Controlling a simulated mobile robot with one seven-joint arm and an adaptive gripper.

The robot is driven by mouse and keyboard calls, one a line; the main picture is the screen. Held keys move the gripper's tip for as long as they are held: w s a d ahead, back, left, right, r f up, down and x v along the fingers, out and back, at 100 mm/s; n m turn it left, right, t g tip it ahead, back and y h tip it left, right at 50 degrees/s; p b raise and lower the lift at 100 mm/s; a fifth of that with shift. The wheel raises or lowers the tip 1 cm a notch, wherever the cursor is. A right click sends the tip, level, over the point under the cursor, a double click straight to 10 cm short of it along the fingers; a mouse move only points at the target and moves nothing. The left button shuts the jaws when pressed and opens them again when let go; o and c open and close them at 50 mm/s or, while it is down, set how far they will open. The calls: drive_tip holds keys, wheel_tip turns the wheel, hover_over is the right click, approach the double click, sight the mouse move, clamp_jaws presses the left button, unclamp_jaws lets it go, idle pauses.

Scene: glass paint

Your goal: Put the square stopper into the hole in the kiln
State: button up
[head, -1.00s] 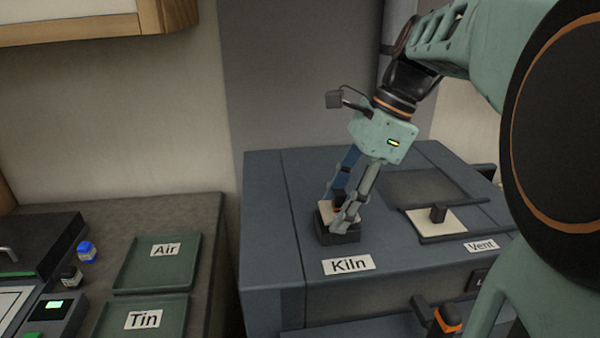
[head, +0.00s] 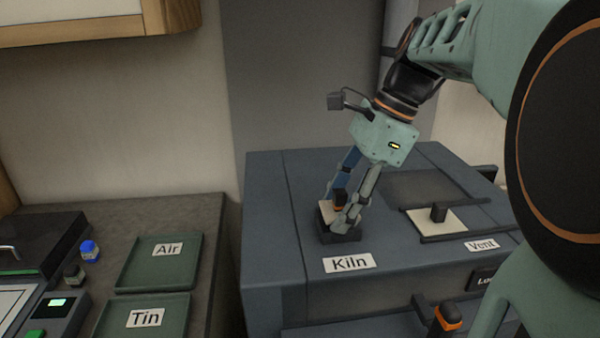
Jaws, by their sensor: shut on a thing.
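My gripper (head: 342,205) points down over the left part of the kiln top and is shut on the dark knob of the square stopper (head: 328,210). The stopper has a pale square plate under its dark knob. It sits at a dark square collar (head: 340,236) on the kiln (head: 285,255), behind the "Kiln" label. The fingers cover part of the stopper, and I cannot tell whether it is seated in the hole or just above it.
A pale plate with a black knob (head: 438,213) lies between dark rails near the "Vent" label (head: 481,245). An orange-ringed handle (head: 448,316) juts from the kiln front. Green trays marked Air (head: 130,282) and Tin (head: 100,325) and small jars (head: 89,250) stand on the left counter.

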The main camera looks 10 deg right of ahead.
drive_tip(key=shift+s+f, duration=0.25)
drive_tip(key=shift+f, duration=0.6)
drive_tip(key=o, duration=1.1)
drive_tip(key=shift+c, duration=0.2)
drive_tip(key=o, duration=0.3)
drive_tip(key=shift+w+a+f, duration=0.1)
drive_tip(key=shift+w, duration=0.3)
drive_tip(key=shift+o, duration=0.2)
drive_tip(key=shift+s, duration=0.1)
drive_tip(key=shift+r, duration=0.3)
drive_tip(key=shift+d+r+p, duration=0.25)
drive_tip(key=shift+r+p, duration=0.3)
drive_tip(key=shift+p, duration=0.2)
wheel_tip(320, 180, up, 6)
drive_tip(key=p, duration=0.6)
drive_tip(key=shift+a, duration=0.15)
